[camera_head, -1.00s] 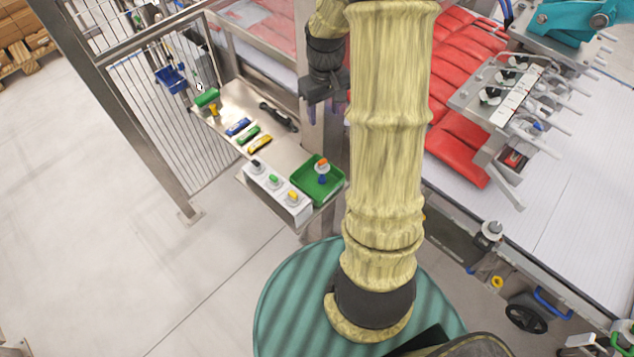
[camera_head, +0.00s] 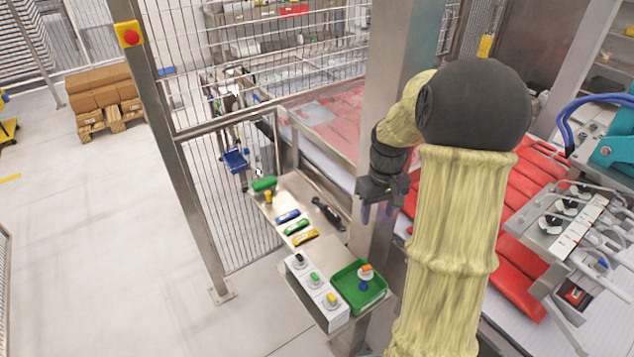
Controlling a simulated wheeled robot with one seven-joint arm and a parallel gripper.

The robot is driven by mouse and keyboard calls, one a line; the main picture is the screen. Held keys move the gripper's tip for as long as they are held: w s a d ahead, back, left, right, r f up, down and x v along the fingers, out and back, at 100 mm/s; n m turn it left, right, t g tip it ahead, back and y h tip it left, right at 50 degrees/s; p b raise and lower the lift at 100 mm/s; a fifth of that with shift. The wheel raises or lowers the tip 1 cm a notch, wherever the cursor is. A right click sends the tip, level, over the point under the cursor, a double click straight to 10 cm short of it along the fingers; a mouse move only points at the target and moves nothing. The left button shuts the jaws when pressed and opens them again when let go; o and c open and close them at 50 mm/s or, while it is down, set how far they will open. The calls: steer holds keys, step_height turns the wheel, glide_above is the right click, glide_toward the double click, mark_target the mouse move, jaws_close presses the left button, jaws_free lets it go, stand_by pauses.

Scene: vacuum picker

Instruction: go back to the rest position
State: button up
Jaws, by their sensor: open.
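My gripper (camera_head: 378,209) hangs at the end of my yellow-covered arm, in the middle of the head view. Its jaws point down and are open, with nothing visible between them. In the picture it lies above and a little right of the green tray (camera_head: 378,299), in front of a grey steel post (camera_head: 385,70). I cannot tell its exact distance to the post. The black elbow joint of my arm shows at the upper right, and the upper arm hides part of the conveyor behind it.
Red packs (camera_head: 520,275) lie on the conveyor at right, beside a vacuum picker head (camera_head: 565,225).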

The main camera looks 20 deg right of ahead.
steer(key=shift+a, duration=0.1)
steer(key=s+a+f+m+t+b, duration=0.1)
steer(key=s+a+f+b, duration=0.3)
steer(key=s+a, duration=0.8)
steer(key=shift+s+a+f+t+b, duration=0.15)
steer(key=shift+a+f+t+b, duration=0.2)
steer(key=shift+a+t, duration=0.45)
steer(key=shift+s, duration=0.1)
stand_by(1.0)
